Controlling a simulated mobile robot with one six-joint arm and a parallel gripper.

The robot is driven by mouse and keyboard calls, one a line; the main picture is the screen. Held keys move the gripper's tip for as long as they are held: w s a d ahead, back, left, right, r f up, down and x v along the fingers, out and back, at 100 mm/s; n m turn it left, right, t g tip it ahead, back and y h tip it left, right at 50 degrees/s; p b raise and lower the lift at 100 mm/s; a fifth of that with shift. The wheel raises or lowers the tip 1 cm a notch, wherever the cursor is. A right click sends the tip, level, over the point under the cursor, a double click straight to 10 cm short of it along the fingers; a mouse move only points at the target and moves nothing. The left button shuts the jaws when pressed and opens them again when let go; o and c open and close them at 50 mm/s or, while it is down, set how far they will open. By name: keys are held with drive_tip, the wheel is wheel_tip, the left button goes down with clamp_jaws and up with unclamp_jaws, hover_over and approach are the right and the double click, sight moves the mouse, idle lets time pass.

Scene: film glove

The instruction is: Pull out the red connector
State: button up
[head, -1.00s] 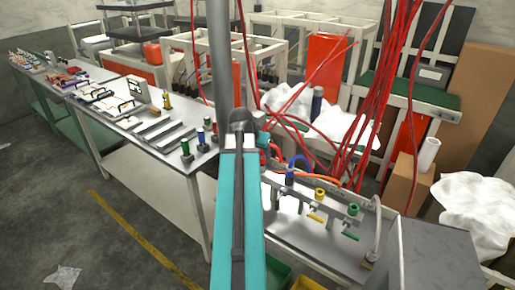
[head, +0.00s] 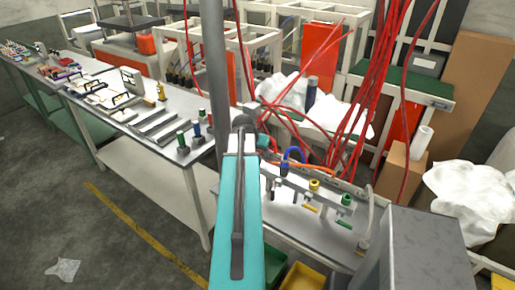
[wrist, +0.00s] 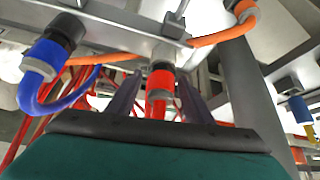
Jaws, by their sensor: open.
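The red connector (wrist: 160,82) shows in the middle of the wrist view, seated under a grey metal bar (wrist: 120,27), with a pale collar and red tube below it. My gripper (wrist: 160,88) is open, with one dark finger on each side of the connector. I cannot tell whether either finger touches it. In the head view my teal arm hides the red connector and my gripper.
A blue connector (wrist: 45,60) with a looped blue hose is at left in the wrist view. In the head view, yellow (head: 313,185) and green (head: 345,200) connectors stand along the rack. Red hoses (head: 370,110) hang behind.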

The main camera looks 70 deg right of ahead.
drive_tip(key=shift+d+f, duration=0.1)
drive_tip(key=shift+f, duration=0.1)
drive_tip(key=c, duration=1.1)
drive_tip(key=shift+r+p, duration=0.3)
drive_tip(key=shift+r, duration=0.45)
drive_tip(key=shift+r, duration=0.3)
drive_tip(key=shift+r+p, duration=0.95)
drive_tip(key=shift+r, duration=0.8)
drive_tip(key=shift+r+p, duration=0.6)
drive_tip(key=shift+r, duration=0.8)
